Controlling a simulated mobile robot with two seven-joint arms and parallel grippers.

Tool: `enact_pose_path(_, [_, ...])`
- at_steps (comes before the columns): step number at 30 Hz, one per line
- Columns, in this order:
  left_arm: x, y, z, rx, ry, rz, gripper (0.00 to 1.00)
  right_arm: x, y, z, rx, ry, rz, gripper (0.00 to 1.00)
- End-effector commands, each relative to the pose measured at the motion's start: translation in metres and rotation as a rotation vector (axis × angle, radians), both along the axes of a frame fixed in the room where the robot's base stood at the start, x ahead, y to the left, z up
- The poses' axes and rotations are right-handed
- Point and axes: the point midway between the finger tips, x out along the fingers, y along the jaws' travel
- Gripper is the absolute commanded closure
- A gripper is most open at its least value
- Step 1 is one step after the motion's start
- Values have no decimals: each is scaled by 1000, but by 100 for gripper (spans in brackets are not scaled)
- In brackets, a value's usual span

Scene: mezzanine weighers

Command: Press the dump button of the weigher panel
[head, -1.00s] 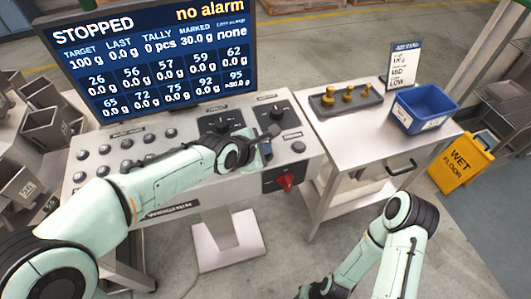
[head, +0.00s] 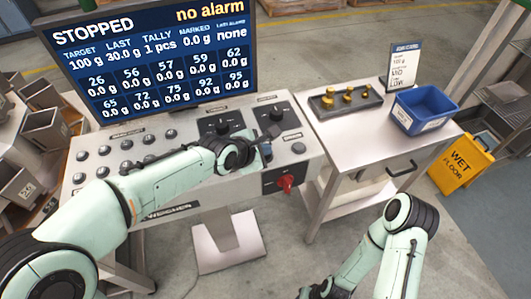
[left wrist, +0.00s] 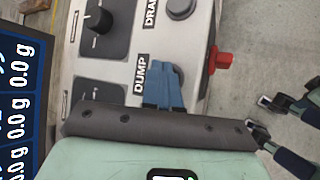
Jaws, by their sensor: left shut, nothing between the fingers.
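The weigher panel (head: 190,125) is a grey sloped console with black knobs and round buttons. In the left wrist view, the DUMP label (left wrist: 141,73) is beside the blue fingers of my left gripper (left wrist: 168,75). The dump button is hidden behind these fingertips; I cannot tell whether they still touch it. In the head view, my left gripper (head: 267,150) is shut and empty at the panel's right part. The screen (head: 155,55) reads STOPPED, no alarm, last 30.0 g, tally 1 pcs, marked 0.0 g. My right gripper (head: 312,292) is low at the bottom edge, partly cut off.
The drain button (left wrist: 181,8) is close above the fingers in the left wrist view. A red switch (head: 286,183) sticks out of the panel's front. A side table (head: 345,140) holds weights (head: 347,95) and a blue bin (head: 425,108). A yellow wet-floor sign (head: 463,165) stands at right.

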Motion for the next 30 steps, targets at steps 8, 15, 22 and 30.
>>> enact_pose_path(8, [0, 0, 12, -1, -2, 1, 100, 4, 0, 8, 0, -4, 0, 65])
enact_pose_path(15, [0, 0, 12, -1, -2, 1, 100, 4, 0, 7, 0, -4, 0, 65])
enact_pose_path(22, [1, 0, 28, -2, -4, 1, 100, 9, 0, 17, 0, -10, 0, 65])
enact_pose_path(30, [1, 0, 55, -1, -4, 0, 100, 21, 0, 35, 0, -24, 1, 65])
